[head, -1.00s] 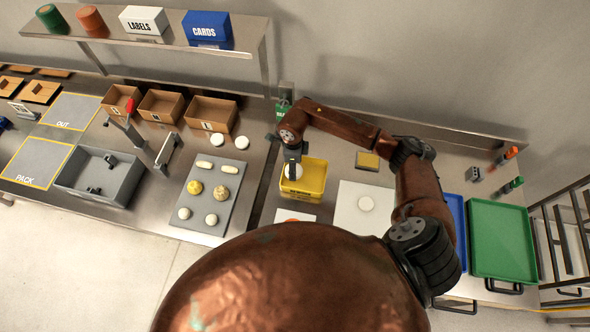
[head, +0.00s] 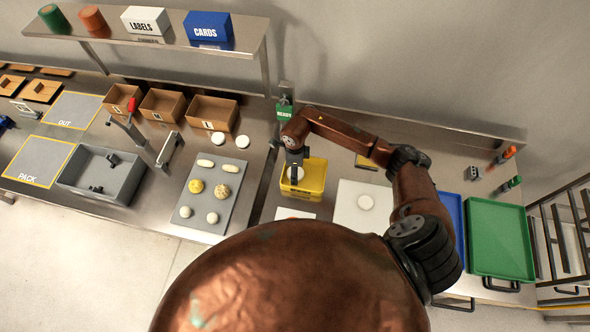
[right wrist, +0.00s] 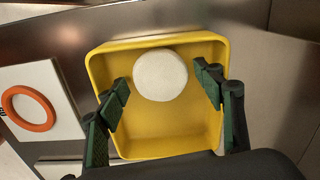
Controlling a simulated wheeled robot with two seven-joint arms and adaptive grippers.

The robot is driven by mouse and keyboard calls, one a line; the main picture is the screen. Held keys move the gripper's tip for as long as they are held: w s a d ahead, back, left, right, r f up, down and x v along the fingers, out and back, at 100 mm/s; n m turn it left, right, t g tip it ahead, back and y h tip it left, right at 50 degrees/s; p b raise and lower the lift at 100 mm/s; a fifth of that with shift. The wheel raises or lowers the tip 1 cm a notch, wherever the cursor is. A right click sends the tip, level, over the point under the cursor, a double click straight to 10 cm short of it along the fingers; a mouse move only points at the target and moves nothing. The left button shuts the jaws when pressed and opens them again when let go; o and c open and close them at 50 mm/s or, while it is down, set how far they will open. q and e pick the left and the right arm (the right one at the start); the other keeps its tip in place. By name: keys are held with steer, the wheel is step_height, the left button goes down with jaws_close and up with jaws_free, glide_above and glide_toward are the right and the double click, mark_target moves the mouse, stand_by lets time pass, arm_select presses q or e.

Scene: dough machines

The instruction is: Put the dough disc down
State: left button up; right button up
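A white dough disc (right wrist: 160,75) is in the yellow bin (right wrist: 150,150), towards its far side in the right wrist view. The disc also shows in the head view (head: 294,174), partly covered by my right gripper (head: 295,162). In the right wrist view my right gripper (right wrist: 164,85) is open. Its fingers are spread on either side of the disc, with a gap to it on both sides. Another pale disc (head: 366,202) lies on a white board (head: 350,222) to the right of the bin. My left gripper is not in view.
A grey board (head: 233,205) with several dough pieces lies left of the bin. A green READY sign (head: 284,112) stands behind it. A white card with an orange ring (right wrist: 28,108) lies beside the bin. A green tray (head: 502,240) is at the right.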

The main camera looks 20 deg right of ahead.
steer(key=shift+r, duration=0.15)
steer(key=shift+w+r, duration=0.1)
steer(key=shift+r, duration=0.25)
step_height(320, 180, up, 11)
steer(key=b, duration=0.2)
steer(key=shift+s+a, duration=0.1)
steer(key=shift+s, duration=0.1)
